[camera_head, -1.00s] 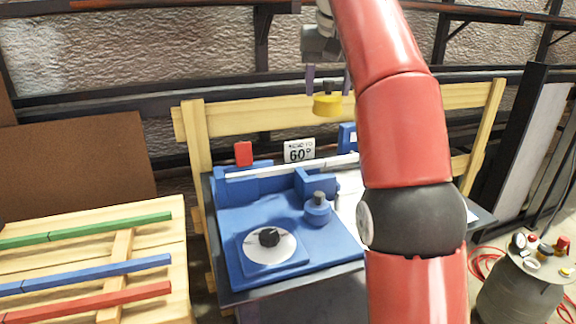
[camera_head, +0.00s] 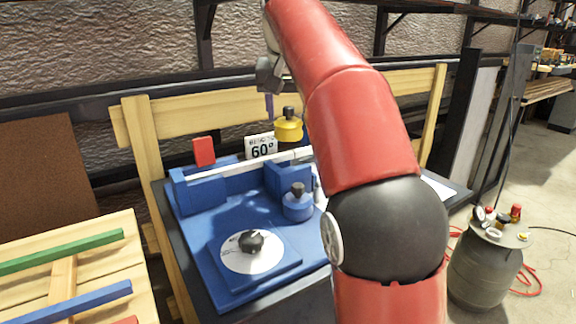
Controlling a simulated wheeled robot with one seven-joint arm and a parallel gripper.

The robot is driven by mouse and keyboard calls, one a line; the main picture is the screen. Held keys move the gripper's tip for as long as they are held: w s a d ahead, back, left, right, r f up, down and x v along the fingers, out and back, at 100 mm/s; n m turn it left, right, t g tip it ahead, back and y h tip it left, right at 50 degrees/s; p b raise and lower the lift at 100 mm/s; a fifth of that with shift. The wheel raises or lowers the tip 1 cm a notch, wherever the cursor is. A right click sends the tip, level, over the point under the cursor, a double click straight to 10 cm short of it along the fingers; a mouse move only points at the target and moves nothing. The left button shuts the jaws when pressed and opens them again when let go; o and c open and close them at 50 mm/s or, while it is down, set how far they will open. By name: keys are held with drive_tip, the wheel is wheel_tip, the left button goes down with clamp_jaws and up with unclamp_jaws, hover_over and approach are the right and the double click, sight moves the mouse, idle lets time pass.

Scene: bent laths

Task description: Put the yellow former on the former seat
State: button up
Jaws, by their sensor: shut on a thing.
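The yellow former (camera_head: 289,130), a short cylinder with a dark knob on top, hangs in the air behind the blue fixture, just right of the 60° sign. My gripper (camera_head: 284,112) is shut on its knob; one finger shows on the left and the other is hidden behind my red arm. A blue former (camera_head: 298,205) with a dark knob stands on the right part of the blue fixture (camera_head: 215,225), in front of the yellow one. I cannot clearly make out a bare former seat; my arm covers the fixture's right side.
A white disc (camera_head: 252,262) with a black knob lies at the fixture's front. A pale lath (camera_head: 230,168) runs along its back by a red block (camera_head: 204,151) and the sign (camera_head: 261,146). Coloured laths lie on a wooden rack (camera_head: 95,265) at left. A grey drum (camera_head: 487,270) stands right.

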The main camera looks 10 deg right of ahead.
sight(288, 125)
wheel_tip(288, 125, down, 8)
drive_tip(key=b, duration=0.3)
drive_tip(key=shift+f, duration=0.2)
drive_tip(key=shift+f, duration=0.2)
drive_tip(key=o, duration=1.2)
drive_tip(key=shift+s+r, duration=0.1)
drive_tip(key=shift+r, duration=0.5)
drive_tip(key=p+v, duration=0.4)
drive_tip(key=v, duration=0.7)
drive_tip(key=shift+s+r, duration=0.1)
